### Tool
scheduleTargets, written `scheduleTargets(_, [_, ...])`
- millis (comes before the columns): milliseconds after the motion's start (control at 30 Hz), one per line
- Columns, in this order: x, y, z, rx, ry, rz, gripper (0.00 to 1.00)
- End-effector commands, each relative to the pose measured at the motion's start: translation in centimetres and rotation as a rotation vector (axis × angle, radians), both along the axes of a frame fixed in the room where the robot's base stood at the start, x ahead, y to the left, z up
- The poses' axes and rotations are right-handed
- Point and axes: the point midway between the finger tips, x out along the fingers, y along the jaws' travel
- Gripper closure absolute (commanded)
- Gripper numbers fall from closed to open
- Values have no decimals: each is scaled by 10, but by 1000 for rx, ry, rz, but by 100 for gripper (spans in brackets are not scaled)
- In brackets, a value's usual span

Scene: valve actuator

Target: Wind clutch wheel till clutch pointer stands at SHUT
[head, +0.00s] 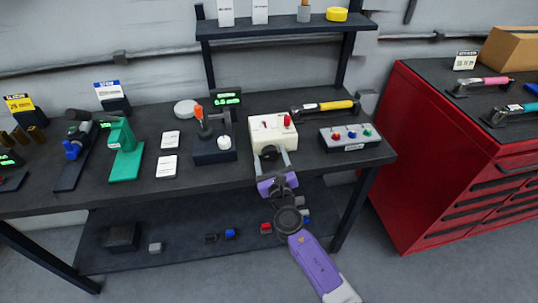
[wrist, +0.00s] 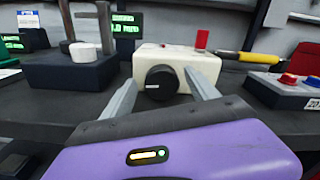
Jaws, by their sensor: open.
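A cream box (head: 273,131) stands on the dark bench, with a red upright part (head: 287,120) on top. A round black knob (wrist: 160,82), which looks like the clutch wheel, is on its front face; the knob also shows in the head view (head: 269,153). The knob has a short pale mark near its middle, pointing roughly sideways. I cannot make out a SHUT mark or a separate pointer. My gripper (head: 272,167) is open in front of the box. In the wrist view its fingers lie either side of the knob; I cannot tell whether they touch it.
Left of the box is a dark unit with an orange-topped lever (head: 201,121) and white knob (head: 224,143). Right is a grey button box (head: 350,137). A yellow-handled tool (head: 326,106) lies behind. A red cabinet (head: 420,150) stands at the right.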

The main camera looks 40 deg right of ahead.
Motion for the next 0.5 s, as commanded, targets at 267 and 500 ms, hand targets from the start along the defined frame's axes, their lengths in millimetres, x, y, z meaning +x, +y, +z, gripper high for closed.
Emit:
scheduleTargets(267, [9, -7, 0, 2, -1, -1, 32])
scheduleTargets(500, [9, -6, 0, 2, 0, 0, 50])
